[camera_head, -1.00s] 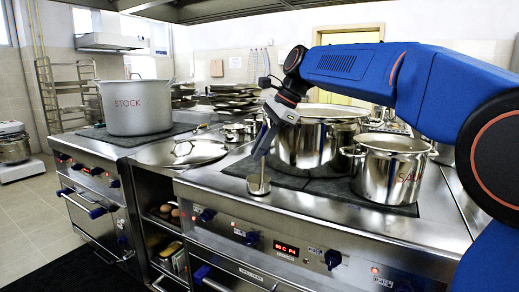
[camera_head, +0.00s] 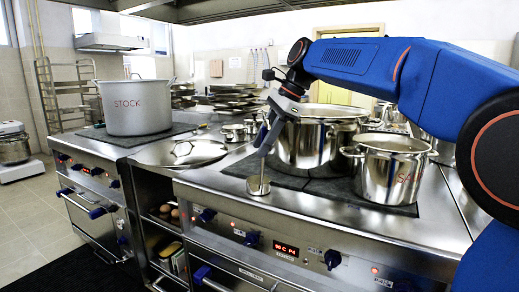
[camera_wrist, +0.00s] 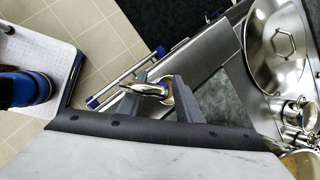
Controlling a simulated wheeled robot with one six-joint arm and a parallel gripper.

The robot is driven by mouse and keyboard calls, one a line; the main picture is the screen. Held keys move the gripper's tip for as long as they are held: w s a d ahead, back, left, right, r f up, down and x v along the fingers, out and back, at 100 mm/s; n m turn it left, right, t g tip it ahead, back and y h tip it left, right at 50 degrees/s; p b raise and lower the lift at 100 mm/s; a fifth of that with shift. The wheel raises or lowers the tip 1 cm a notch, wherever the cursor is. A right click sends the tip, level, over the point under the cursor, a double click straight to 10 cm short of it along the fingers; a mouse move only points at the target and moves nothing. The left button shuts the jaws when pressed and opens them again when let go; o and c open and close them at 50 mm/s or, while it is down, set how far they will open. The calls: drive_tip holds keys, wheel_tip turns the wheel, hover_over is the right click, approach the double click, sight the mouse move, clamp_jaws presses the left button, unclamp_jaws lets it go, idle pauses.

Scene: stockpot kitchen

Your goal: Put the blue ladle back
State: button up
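The ladle (camera_head: 258,186) hangs nearly upright below my gripper, with its metal bowl low, at or just above the front edge of the stove top. I cannot tell whether the bowl touches the stove. My gripper (camera_head: 266,143) points down and is around the upper part of the ladle, where some blue shows. In the wrist view, the ladle's shiny metal (camera_wrist: 152,90) lies between the two fingers of my gripper (camera_wrist: 158,88), which appear closed on it. The fingers hide most of the handle.
A large open pot (camera_head: 305,145) and a smaller pot (camera_head: 388,172) stand right of the ladle. A grey pot marked STOCK (camera_head: 137,108) stands on the left stove. A round lid (camera_head: 180,152) lies between. Thin utensils (camera_head: 262,60) hang on the back wall.

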drive_tip(key=v, duration=1)
drive_tip(key=s+d+f+n+t+h, duration=0.1)
drive_tip(key=s+d+f+n, duration=0.4)
drive_tip(key=s+f, duration=0.5)
drive_tip(key=s+d+f+n+t+h, duration=0.1)
drive_tip(key=s+d+f+n, duration=0.4)
drive_tip(key=s+f, duration=0.6)
drive_tip(key=s+d+f+n+t+h, duration=0.1)
drive_tip(key=s+d+f+n+h, duration=0.2)
drive_tip(key=f, duration=1.3)
drive_tip(key=s+d+n, duration=0.2)
drive_tip(key=s+d, duration=0.3)
drive_tip(key=s, duration=0.3)
drive_tip(key=shift+d+f, duration=0.25)
drive_tip(key=shift+f, duration=0.1)
